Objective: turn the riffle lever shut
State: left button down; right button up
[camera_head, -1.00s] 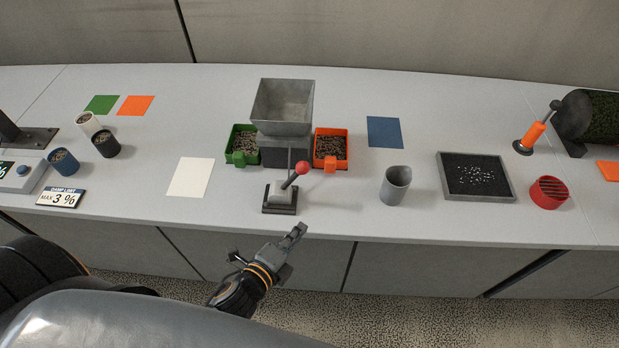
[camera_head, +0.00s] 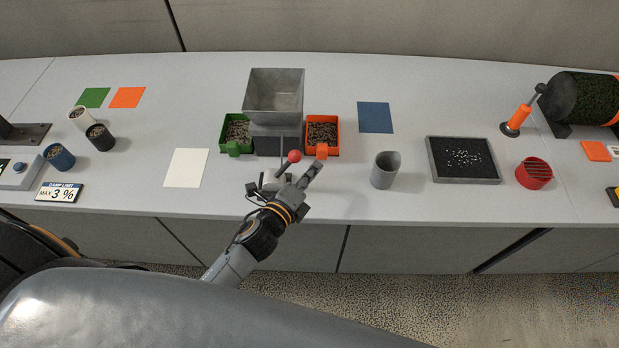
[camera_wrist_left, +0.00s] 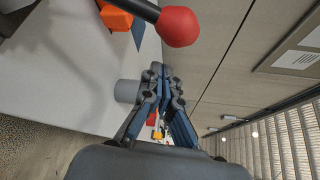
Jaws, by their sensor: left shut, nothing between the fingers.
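The riffle lever has a red ball knob (camera_head: 294,156) on a dark stem, standing in front of the grey riffle hopper (camera_head: 274,97). My right gripper is not in view.
A green bin (camera_head: 235,130) and an orange bin (camera_head: 323,133), both with granules, flank the riffle. A grey cup (camera_head: 384,170) stands to the right, then a dark tray (camera_head: 431,174) and a red cup (camera_head: 534,174). Blue, white and black cups are at left.

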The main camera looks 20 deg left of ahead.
aim_at(285, 166)
pick_arm(q)
jog(key=a, duration=0.1)
jog(key=a+r, duration=0.1)
jog(key=shift+s+a+p, duration=0.25)
jog(key=shift+a+p, duration=0.1)
jog(key=shift+p, duration=0.05)
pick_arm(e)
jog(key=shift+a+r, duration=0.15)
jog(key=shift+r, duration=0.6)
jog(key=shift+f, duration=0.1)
